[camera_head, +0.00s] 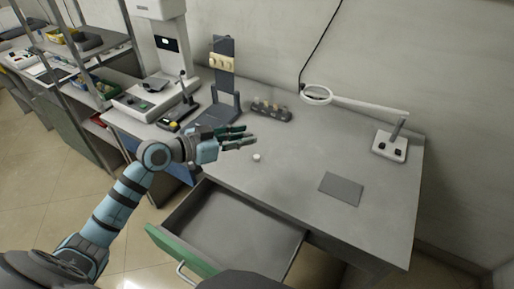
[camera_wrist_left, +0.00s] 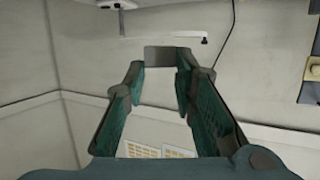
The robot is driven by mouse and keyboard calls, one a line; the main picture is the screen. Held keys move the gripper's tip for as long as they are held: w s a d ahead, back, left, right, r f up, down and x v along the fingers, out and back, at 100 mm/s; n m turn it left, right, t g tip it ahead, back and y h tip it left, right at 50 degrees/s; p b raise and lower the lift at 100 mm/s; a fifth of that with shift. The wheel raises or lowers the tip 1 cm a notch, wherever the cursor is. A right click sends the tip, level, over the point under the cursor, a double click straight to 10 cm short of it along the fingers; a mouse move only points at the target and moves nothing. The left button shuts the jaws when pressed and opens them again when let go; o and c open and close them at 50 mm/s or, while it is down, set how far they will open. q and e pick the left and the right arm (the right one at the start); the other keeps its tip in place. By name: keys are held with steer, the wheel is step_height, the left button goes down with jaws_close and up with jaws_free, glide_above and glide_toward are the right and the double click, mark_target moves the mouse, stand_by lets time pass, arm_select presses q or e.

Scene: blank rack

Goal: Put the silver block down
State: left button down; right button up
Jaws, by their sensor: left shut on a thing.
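My left gripper (camera_head: 247,137) is held above the left part of the grey table (camera_head: 280,180), fingers pointing right. In the left wrist view its green-padded fingers close in on a plain grey block, the silver block (camera_wrist_left: 160,57), which sits between the fingertips. A flat dark grey square plate (camera_head: 341,189) lies on the right part of the table. My right gripper is not in view.
A blue-grey stand (camera_head: 222,80), a dark rack (camera_head: 271,111) and a magnifier lamp (camera_head: 389,145) stand behind. The front drawer (camera_head: 235,225) is open. The table's middle is clear.

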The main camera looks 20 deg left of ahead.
arm_select(q)
steer(key=r+n+y, duration=0.1)
steer(key=r, duration=0.1)
glide_above(250, 172)
steer(key=f, duration=0.2)
steer(key=shift+t+y, duration=0.3)
steer(key=shift+t, duration=0.1)
step_height(250, 172, down, 18)
steer(key=b, duration=0.6)
steer(key=shift+w+f, duration=0.1)
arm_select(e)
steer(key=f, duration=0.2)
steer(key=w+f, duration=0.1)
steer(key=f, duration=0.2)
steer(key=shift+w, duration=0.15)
arm_select(q)
steer(key=c, duration=1.7)
jaws_free()
steer(key=o, duration=0.4)
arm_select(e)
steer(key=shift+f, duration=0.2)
